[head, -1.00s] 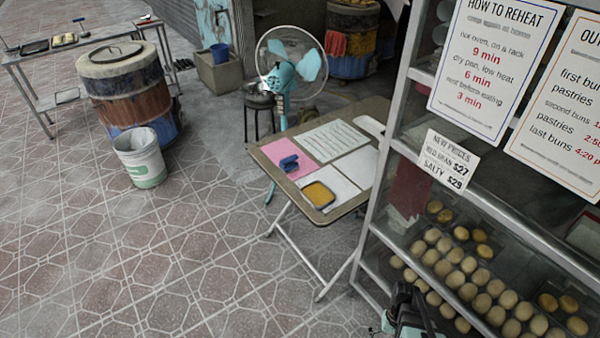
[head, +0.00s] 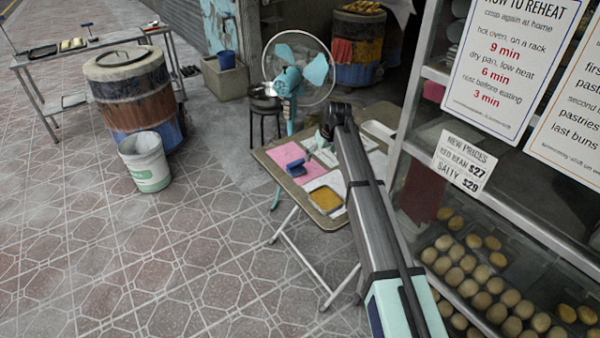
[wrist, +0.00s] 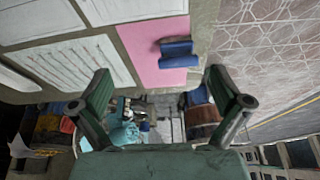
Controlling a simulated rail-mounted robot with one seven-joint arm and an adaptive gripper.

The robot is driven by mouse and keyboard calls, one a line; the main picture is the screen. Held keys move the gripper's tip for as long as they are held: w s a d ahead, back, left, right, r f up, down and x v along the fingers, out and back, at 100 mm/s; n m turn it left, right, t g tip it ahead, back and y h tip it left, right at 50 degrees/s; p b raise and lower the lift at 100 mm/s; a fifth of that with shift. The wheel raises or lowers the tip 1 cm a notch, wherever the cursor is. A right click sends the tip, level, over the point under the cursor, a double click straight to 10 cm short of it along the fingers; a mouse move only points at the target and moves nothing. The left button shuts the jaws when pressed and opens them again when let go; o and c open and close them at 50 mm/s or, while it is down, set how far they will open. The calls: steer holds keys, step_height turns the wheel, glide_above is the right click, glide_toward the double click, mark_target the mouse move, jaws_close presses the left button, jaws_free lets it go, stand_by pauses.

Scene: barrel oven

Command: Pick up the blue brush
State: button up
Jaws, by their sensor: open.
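The blue brush (head: 297,168) lies on a pink sheet (head: 279,155) on the small folding table, near its left edge. In the wrist view the brush (wrist: 178,53) shows above the gap between the fingers, nearer the right finger, with the pink sheet (wrist: 150,35) around it. My gripper (head: 320,148) is over the table, just right of the brush in the head view. It also shows in the wrist view (wrist: 160,82), its two green fingers spread apart with nothing between them. My arm hides part of the table and its white sheets.
A shallow tray with yellow-orange contents (head: 325,199) sits at the table's front. A fan (head: 290,80) stands behind the table. A glass bun case (head: 480,240) stands close on the right. A barrel oven (head: 133,95) and white bucket (head: 146,162) stand left; open floor lies between.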

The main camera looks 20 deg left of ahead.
steer(key=w+a+r+n, duration=0.1)
steer(key=a+r, duration=0.3)
steer(key=a, duration=0.1)
steer(key=p, duration=0.3)
glide_toward(297, 163)
steer(key=x, duration=0.5)
steer(key=shift+w+f, duration=0.2)
steer(key=shift+f, duration=0.05)
steer(key=shift+y, duration=0.3)
steer(key=shift+p+x, duration=1.5)
steer(key=shift+x, duration=1.15)
steer(key=shift+s, duration=0.15)
steer(key=c, duration=0.9)
